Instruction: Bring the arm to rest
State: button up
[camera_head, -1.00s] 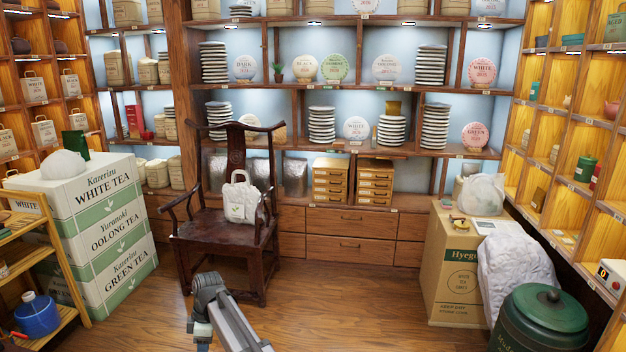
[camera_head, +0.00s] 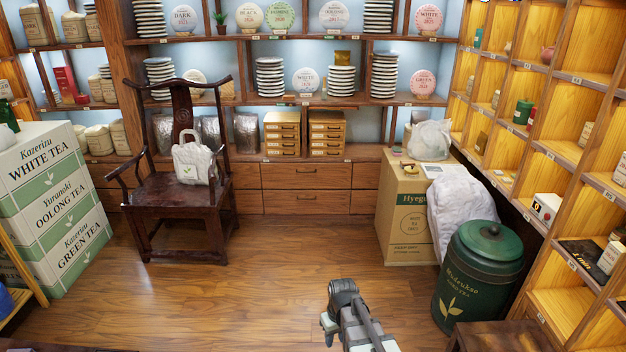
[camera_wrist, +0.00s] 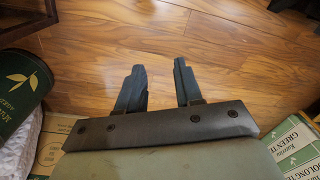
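My gripper (camera_wrist: 158,82) shows in the wrist view with its two dark fingers apart and nothing between them, above the bare wood floor (camera_wrist: 220,45). In the head view my arm shows at the bottom, right of centre, over the floor (camera_head: 230,300). The fingers cannot be made out clearly there. My gripper appears to touch nothing.
A dark green tea canister (camera_head: 478,275) and a cardboard box (camera_head: 405,215) stand to the right of my arm. A dark wooden chair (camera_head: 170,200) holding a white bag (camera_head: 193,160) and stacked tea boxes (camera_head: 50,205) stand left. The floor between is clear.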

jog(key=s+d+f+m, duration=0.2)
jog(key=s+d+m, duration=0.35)
jog(key=d, duration=0.45)
jog(key=s+f+g, duration=0.3)
jog(key=s+f, duration=0.7)
jog(key=s, duration=0.5)
jog(key=s+f+g, duration=0.3)
jog(key=s+f, duration=0.7)
jog(key=s, duration=0.5)
jog(key=shift+d+n+g+h, duration=0.15)
jog(key=shift+n+g+h, duration=0.15)
jog(key=shift+n, duration=0.15)
